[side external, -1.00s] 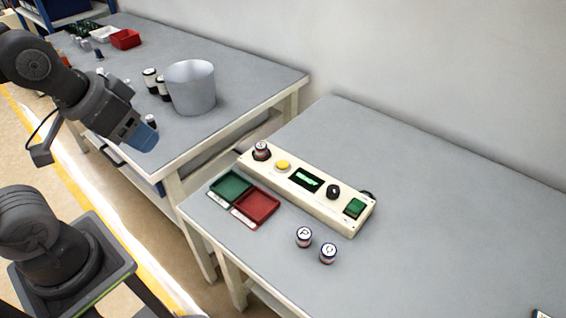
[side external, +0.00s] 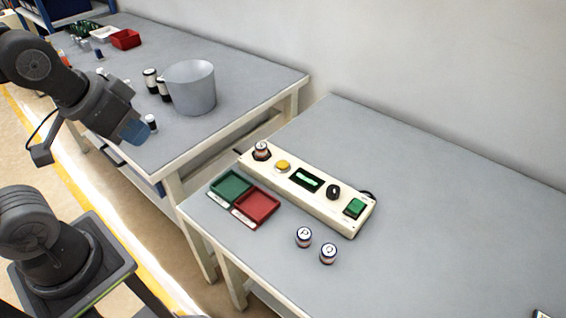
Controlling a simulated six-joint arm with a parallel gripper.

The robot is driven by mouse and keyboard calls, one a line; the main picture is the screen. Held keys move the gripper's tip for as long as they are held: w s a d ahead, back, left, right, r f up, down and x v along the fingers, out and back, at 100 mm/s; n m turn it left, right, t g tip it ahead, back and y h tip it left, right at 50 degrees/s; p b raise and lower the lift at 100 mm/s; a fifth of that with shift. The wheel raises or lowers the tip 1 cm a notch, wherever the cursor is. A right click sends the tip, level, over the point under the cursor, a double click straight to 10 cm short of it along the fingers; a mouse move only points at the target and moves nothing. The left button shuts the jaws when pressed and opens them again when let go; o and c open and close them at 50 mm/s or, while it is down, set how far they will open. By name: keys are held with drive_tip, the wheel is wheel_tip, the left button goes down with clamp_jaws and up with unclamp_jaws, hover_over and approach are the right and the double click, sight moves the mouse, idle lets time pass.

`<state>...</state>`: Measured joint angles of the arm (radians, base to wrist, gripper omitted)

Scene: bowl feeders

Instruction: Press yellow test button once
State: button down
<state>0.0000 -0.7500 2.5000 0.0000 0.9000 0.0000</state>
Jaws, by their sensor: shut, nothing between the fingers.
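The yellow test button (side external: 282,166) sits on a long cream control panel (side external: 320,206) on the right-hand table. Also on the panel are a small display (side external: 306,180), a black knob (side external: 333,191), a green switch (side external: 354,208) and, at its left end, a jar standing on a dark seat (side external: 261,149). My gripper (side external: 137,133), with blue fingers, is shut and empty. It hangs over the front edge of the left-hand table, well to the left of the button and apart from it.
A green tray (side external: 230,187) and a red tray (side external: 256,205) lie in front of the panel. Two lettered jars (side external: 304,237) (side external: 328,253) stand to the right. A grey bucket (side external: 190,88) and several small jars stand on the left table (side external: 235,82). A gap separates the tables.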

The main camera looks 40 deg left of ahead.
drive_tip(key=shift+w+a, duration=0.1)
idle(0.8)
drive_tip(key=w+a+m+t+y, duration=0.2)
drive_tip(key=w+a+t+y, duration=0.15)
drive_tip(key=w, duration=0.75)
drive_tip(key=m+h, duration=0.7)
drive_tip(key=m, duration=0.5)
hover_over(282, 165)
wheel_tip(282, 165, down, 14)
drive_tip(key=shift+d+r+g, duration=0.1)
drive_tip(key=shift+g, duration=0.25)
drive_tip(key=shift+f, duration=4.4)
